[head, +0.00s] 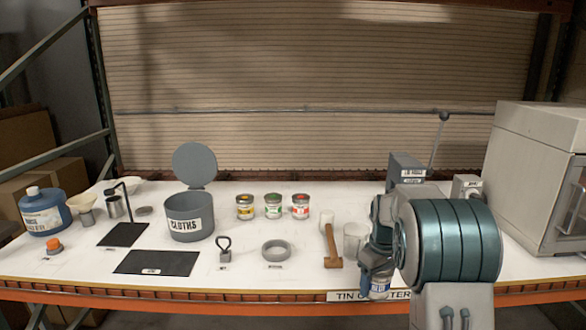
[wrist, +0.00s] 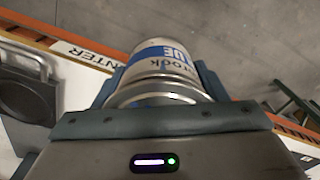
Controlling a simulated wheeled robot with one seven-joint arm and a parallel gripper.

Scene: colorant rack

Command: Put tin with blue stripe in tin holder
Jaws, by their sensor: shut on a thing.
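The tin with the blue stripe (head: 378,284) is in my gripper (head: 376,262), held at the bench's front edge beside the front label. In the wrist view the tin (wrist: 165,60) shows its metal rim, a white label and a blue band with partly readable lettering. The gripper's fingers (wrist: 160,88) close on both sides of it. A low grey ring (head: 276,251) lies on the bench left of the gripper; it may be the tin holder, but its small label is unreadable. My arm hides part of the bench at right.
Three tins with yellow, green and red stripes (head: 272,207) stand at mid-bench. A mallet (head: 331,246) and a pale cup (head: 354,239) are near my gripper. A grey lever machine (head: 407,168) stands behind my arm. The cloths bin (head: 190,223) is open at left.

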